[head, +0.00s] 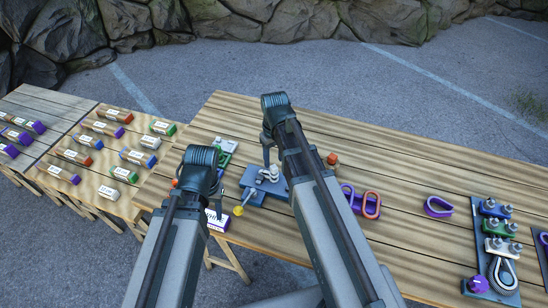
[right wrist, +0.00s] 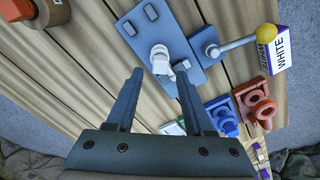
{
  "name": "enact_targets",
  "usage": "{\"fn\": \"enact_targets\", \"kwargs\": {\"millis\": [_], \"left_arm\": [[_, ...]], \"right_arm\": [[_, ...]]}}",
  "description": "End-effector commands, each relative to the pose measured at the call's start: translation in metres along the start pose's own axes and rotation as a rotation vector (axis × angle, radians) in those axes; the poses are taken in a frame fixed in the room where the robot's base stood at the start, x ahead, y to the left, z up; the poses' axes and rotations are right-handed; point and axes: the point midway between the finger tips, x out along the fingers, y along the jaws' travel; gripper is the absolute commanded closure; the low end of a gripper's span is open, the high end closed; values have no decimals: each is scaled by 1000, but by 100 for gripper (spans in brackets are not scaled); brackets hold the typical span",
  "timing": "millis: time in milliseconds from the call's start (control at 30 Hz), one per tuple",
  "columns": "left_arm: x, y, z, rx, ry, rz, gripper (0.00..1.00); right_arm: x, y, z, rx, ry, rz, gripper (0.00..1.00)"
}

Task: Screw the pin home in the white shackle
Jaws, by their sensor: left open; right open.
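The white shackle (head: 269,173) stands on a blue plate (head: 262,192) on the table. In the right wrist view the white shackle (right wrist: 160,58) sits just beyond the fingertips, with a small grey-white piece, perhaps the pin (right wrist: 181,66), at its side. My right gripper (right wrist: 160,80) is open and empty, its fingers pointing at the shackle without visible contact.
A lever with a yellow knob (right wrist: 265,33) and a WHITE sign (right wrist: 281,50) stand beside the plate. Blue (right wrist: 221,115) and orange-red (right wrist: 256,103) fixtures are close by. Purple and red links (head: 361,201) lie to the right. A rack of shackles (head: 497,250) is far right.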

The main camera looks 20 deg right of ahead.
Motion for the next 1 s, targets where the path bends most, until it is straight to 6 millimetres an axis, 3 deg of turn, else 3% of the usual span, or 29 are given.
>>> {"fn": "enact_targets", "kwargs": {"millis": [600,900,1000], "left_arm": [[38,4,-2,0,0,0,50],[38,4,-2,0,0,0,50],[38,4,-2,0,0,0,50]], "right_arm": [[38,0,1,0,0,0,48],[38,0,1,1,0,0,48],[38,0,1,1,0,0,66]]}}
